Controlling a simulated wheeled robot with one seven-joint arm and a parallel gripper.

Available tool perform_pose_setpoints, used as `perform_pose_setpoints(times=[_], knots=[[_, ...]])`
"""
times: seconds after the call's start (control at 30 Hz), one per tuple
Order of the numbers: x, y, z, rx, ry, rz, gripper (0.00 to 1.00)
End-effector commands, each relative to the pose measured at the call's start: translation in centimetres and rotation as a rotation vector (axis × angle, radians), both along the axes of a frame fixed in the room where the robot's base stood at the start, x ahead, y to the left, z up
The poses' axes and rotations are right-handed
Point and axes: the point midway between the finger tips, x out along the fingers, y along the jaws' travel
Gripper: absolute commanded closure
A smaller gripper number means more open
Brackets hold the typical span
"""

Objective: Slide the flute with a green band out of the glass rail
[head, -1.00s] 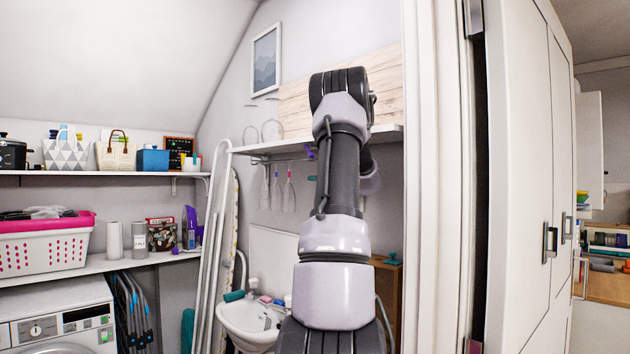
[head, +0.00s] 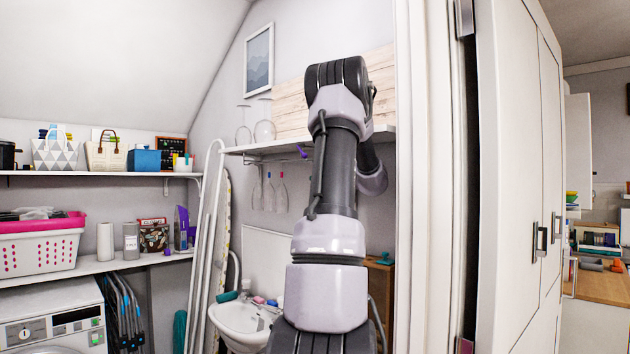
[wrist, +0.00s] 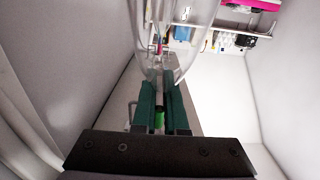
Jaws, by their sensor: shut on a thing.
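In the wrist view my gripper (wrist: 160,100) has its teal fingers closed on the stem of a clear glass flute (wrist: 168,40). A green band (wrist: 159,120) shows between the fingers. The flute's bowl extends beyond the fingertips toward the top of the picture. In the head view my arm hides the gripper and the held flute. The glass rail (head: 270,158) is under the wall shelf, and several flutes hang upside down from it, one with a red band (head: 282,176). I cannot tell whether the held flute's foot is still in the rail.
A small sink (head: 238,322) is below. A white ladder-like frame (head: 203,240) leans at left. A door frame (head: 425,200) stands close on my arm's right.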

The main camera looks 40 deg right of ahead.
Motion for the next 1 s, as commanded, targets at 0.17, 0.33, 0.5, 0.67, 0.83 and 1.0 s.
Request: perform_pose_setpoints(times=[0.17, 0.33, 0.5, 0.67, 0.83, 1.0], knots=[[-0.1, 0.0, 0.0, 0.000, -0.001, 0.000, 1.00], [-0.2, 0.0, 0.0, 0.000, -0.001, 0.000, 1.00], [-0.8, -0.1, 0.0, 0.001, 0.000, 0.000, 1.00], [-1.8, -0.1, 0.1, 0.000, -0.001, -0.001, 1.00], [-2.8, -0.2, 0.1, 0.000, -0.001, 0.000, 1.00], [-3.8, -0.3, 0.0, 0.000, -0.001, -0.001, 1.00]])
